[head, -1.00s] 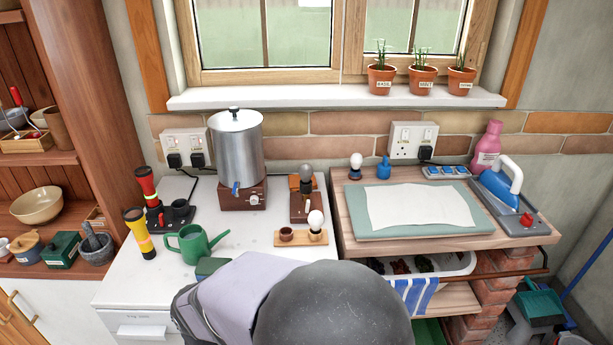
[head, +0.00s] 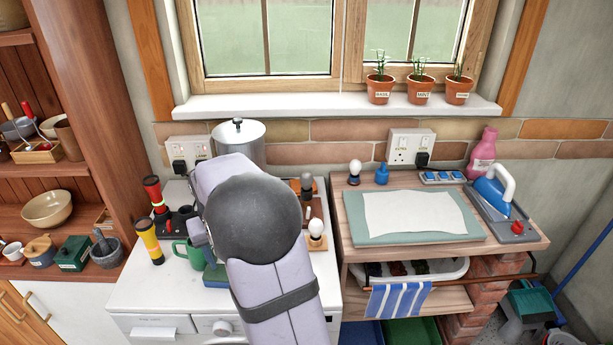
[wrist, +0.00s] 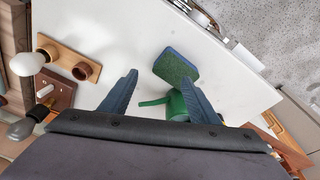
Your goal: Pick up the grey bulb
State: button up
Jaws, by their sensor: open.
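The grey bulb (head: 307,182) stands upright in a brown block on the white worktop, just right of my arm in the head view. In the wrist view the grey bulb (wrist: 22,130) lies at the left edge, with its brown block (wrist: 62,95) beside it. My gripper (wrist: 160,78) is open and empty above the worktop. Its fingers are apart from the bulb, which is off to their left in the wrist view. In the head view my arm mostly hides the gripper.
A white bulb (head: 316,224) on a wooden stand is close to the grey one. A steel urn (head: 240,140) stands behind my arm. A wooden shelf with a board (head: 350,222) is right.

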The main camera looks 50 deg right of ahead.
jog(key=w+d+r+m+p, duration=0.2)
jog(key=w+d+r, duration=0.2)
jog(key=d, duration=0.5)
jog(key=m+h+p, duration=0.3)
jog(key=m+p, duration=0.2)
send_near(306, 175)
jog(key=shift+t, duration=0.3)
jog(key=d+f, duration=0.1)
jog(key=f, duration=0.2)
jog(key=d+f, duration=0.1)
jog(key=shift+d+f, duration=0.25)
jog(key=shift+d, duration=0.05)
jog(key=shift+p+x, duration=0.55)
jog(key=shift+x, duration=0.5)
jog(key=shift+w+a+f+p, duration=0.1)
jog(key=shift+w+f+p, duration=0.05)
jog(key=shift+f+p, duration=0.4)
jog(key=p+x, duration=0.1)
jog(key=x, duration=0.1)
jog(key=shift+w+f+p, duration=0.2)
jog(key=shift+f+p, duration=0.15)
jog(key=shift+f, duration=0.05)
jog(key=shift+w+f, duration=0.1)
jog(key=shift+f, duration=0.6)
jog(key=shift+c, duration=0.7)
jog(key=c, duration=1)
